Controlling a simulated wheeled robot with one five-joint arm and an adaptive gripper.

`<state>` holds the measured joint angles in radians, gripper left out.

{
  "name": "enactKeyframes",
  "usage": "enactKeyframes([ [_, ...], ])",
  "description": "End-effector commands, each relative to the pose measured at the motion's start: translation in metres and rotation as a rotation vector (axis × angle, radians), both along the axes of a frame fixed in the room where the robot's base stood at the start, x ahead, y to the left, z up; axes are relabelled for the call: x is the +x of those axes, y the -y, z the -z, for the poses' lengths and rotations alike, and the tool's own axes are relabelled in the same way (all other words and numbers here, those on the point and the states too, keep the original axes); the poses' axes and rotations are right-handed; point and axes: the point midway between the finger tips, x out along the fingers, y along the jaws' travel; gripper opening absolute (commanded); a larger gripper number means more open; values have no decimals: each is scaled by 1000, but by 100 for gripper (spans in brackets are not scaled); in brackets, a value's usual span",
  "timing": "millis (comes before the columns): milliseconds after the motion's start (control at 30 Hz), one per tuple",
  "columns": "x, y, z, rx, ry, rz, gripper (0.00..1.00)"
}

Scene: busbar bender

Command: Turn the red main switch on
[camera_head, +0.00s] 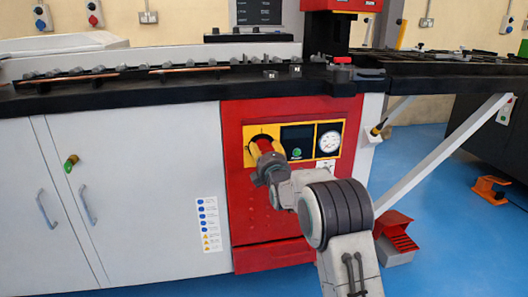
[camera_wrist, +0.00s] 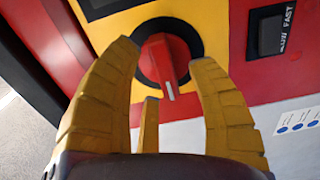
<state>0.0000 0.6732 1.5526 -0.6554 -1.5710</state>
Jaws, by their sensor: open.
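The red main switch (camera_wrist: 166,58) is a rotary knob with a white pointer mark, set in a black ring on a yellow plate. In the wrist view its mark points down the picture. In the head view the knob (camera_head: 263,144) is partly hidden by my arm and gripper. My gripper (camera_wrist: 165,60) is open, with one yellow finger to each side of the knob and a thinner yellow finger below it. Gaps show between the fingertips and the knob; whether any finger touches it I cannot tell.
A black SLOW/FAST switch (camera_wrist: 270,32) sits right of the knob. The red machine panel also has a dark display with a green button (camera_head: 296,151) and a round gauge (camera_head: 329,141). A red foot pedal (camera_head: 396,236) stands on the blue floor at right.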

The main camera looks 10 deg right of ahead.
Motion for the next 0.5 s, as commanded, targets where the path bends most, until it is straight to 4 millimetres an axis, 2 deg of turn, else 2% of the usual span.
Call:
enactKeyframes([
  [200,10,0,0,0,-1,0,53],
  [500,13,0,0,0,0,0,53],
])
